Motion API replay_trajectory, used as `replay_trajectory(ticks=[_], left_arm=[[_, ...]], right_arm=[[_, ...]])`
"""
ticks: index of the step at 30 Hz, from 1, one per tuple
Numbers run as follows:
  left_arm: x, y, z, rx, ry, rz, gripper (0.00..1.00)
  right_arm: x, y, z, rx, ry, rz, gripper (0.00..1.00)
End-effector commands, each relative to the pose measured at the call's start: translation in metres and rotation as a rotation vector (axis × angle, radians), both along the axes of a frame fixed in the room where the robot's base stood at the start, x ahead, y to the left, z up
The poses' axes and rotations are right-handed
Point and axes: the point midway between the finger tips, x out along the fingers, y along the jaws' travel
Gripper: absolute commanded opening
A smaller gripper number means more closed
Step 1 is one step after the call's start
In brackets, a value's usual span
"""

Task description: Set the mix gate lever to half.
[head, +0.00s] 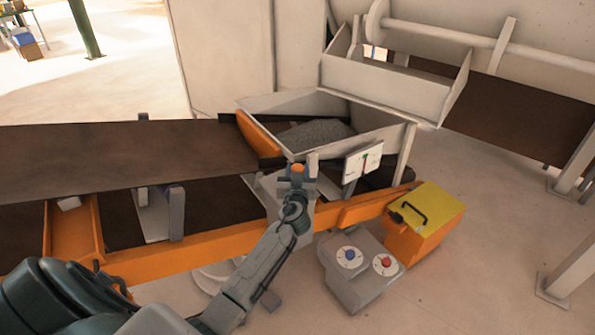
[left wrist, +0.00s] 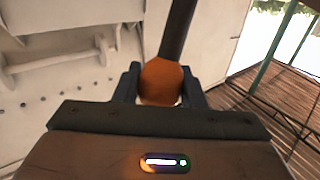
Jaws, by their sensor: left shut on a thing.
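The mix gate lever shows as an orange ball knob (left wrist: 161,80) on a dark rod (left wrist: 178,30) in the left wrist view. My left gripper (left wrist: 161,88) is shut on the knob, one finger on each side. In the head view the gripper (head: 297,172) is beside the hopper (head: 375,140), with a little of the orange knob (head: 297,167) showing at its tip. The rod is mostly hidden there. A white scale plate (head: 357,163) with small red and green marks stands to the right; its reading is too small to tell. My right gripper is out of view.
Grey material (head: 315,136) lies in the hopper behind an orange plate (head: 258,135). A brown belt (head: 120,155) runs left. A grey control box (head: 355,285) with blue and red knobs and an orange bin with yellow lid (head: 440,205) stand front right.

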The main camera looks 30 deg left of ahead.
Motion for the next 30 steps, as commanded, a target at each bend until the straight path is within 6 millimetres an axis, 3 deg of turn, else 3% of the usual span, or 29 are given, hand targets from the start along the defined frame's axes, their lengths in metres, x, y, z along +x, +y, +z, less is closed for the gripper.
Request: replay_trajectory(ticks=[5, 14, 21, 30], left_arm=[[0.001, 0.004, 0.005, -0.024, 0.01, 0.001, 0.0], [0.012, 0.028, 0.014, -0.196, 0.085, 0.001, 0.0], [0.02, 0.047, 0.008, -0.235, 0.102, 0.001, 0.0], [0.021, 0.049, 0.01, -0.233, 0.103, 0.001, 0.0]], right_arm=[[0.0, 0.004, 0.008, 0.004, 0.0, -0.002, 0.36], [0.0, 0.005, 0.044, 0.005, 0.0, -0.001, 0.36], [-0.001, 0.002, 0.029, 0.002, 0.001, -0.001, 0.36], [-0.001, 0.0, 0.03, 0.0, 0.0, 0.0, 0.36]])
